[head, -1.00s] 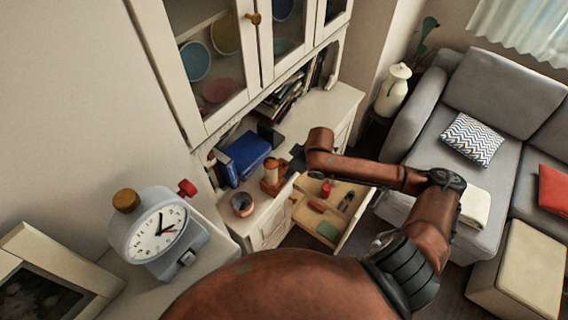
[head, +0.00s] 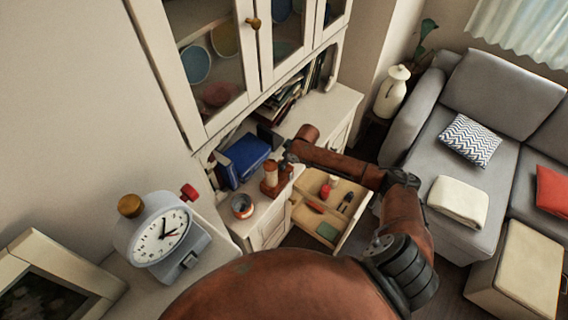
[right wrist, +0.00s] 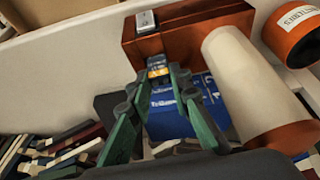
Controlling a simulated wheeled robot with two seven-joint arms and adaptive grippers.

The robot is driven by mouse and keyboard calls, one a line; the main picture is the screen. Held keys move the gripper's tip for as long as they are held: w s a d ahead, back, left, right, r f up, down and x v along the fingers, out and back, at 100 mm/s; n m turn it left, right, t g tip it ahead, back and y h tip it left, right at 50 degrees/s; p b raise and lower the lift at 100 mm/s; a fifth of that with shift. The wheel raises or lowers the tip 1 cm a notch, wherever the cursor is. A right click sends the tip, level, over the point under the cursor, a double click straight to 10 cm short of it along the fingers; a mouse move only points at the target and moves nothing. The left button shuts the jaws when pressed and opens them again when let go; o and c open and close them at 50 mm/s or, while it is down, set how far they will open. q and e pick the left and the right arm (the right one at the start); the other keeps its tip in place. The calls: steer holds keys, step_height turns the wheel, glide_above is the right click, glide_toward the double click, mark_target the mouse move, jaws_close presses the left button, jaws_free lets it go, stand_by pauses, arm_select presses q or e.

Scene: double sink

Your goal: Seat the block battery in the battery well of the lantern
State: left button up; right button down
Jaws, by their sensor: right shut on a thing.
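The lantern (head: 270,187) stands on the cabinet top, with a red-brown base and a cream cylinder. In the right wrist view its base (right wrist: 190,38) and cylinder (right wrist: 245,85) fill the upper right, and a small grey metal piece (right wrist: 146,22) sits on the base. My right gripper (right wrist: 158,80) is shut on the block battery (right wrist: 158,67), which is yellow and dark and shows between the fingertips, close to the base. I cannot tell whether it touches the base. The well itself is not clearly visible. In the head view my right gripper (head: 289,156) is small and dark beside the lantern.
An orange batteries tin (head: 242,206) stands left of the lantern, with a blue box (head: 246,158) behind. An open drawer (head: 350,222) with small items lies below right. Books (right wrist: 50,150) lie lower left in the wrist view.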

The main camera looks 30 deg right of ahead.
arm_select(q)
steer(key=shift+w+r, duration=0.2)
steer(key=shift+w, duration=0.15)
arm_select(e)
steer(key=shift+f, duration=0.5)
steer(key=c, duration=1.8)
jaws_free()
steer(key=shift+f, duration=0.15)
arm_select(q)
steer(key=shift+s, duration=0.1)
arm_select(e)
steer(key=shift+o, duration=0.2)
steer(key=shift+s+d+r, duration=0.1)
steer(key=shift+d+r, duration=0.05)
steer(key=shift+r, duration=0.4)
arm_select(q)
steer(key=shift+f, duration=0.25)
arm_select(e)
steer(key=v, duration=1.1)
steer(key=shift+s, duration=0.1)
